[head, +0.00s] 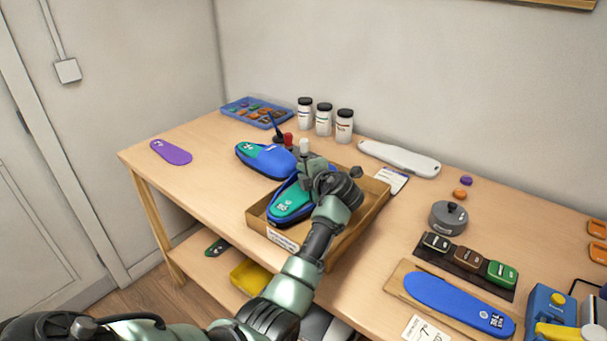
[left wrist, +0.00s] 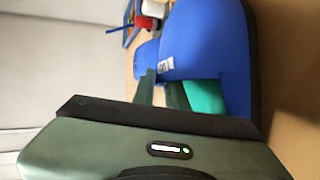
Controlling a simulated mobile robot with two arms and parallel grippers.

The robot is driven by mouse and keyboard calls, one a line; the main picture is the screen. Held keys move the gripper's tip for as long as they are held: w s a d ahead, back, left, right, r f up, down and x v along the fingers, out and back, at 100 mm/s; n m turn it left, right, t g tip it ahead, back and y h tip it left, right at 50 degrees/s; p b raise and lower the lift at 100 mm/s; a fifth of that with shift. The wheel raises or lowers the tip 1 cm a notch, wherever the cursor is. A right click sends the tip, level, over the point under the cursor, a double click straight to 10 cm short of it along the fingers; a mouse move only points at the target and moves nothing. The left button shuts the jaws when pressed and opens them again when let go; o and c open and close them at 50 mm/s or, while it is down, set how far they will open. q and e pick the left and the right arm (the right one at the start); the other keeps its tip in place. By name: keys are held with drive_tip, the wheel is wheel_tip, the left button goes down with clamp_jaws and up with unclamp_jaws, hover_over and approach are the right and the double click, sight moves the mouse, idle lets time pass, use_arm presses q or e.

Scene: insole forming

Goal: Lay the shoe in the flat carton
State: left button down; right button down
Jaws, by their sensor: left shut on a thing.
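A blue shoe with a teal insole (head: 290,206) is within the outline of the flat carton (head: 376,207), with its long side along the carton's left part. My left gripper (head: 308,178) is over the shoe and shut on it, hiding part of its blue upper. In the left wrist view the blue upper (left wrist: 205,45) is close to the fingers (left wrist: 163,93). I cannot tell whether the sole touches the carton floor. A matching blue and teal shoe (head: 268,160) lies on the table just behind the carton. My right gripper is out of view.
Red and white small bottles (head: 304,146) stand close behind the carton. Several jars (head: 324,119) and a blue tray (head: 254,112) are at the back. A purple insole (head: 171,152) lies at left. A grey pot (head: 448,217) and a blue insole (head: 458,302) are at right.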

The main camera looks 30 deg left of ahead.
use_arm(q)
drive_tip(key=shift+f, duration=0.6)
drive_tip(key=c, duration=1.4)
unclamp_jaws()
drive_tip(key=shift+c, duration=0.2)
drive_tip(key=b+v, duration=0.2)
drive_tip(key=v, duration=1)
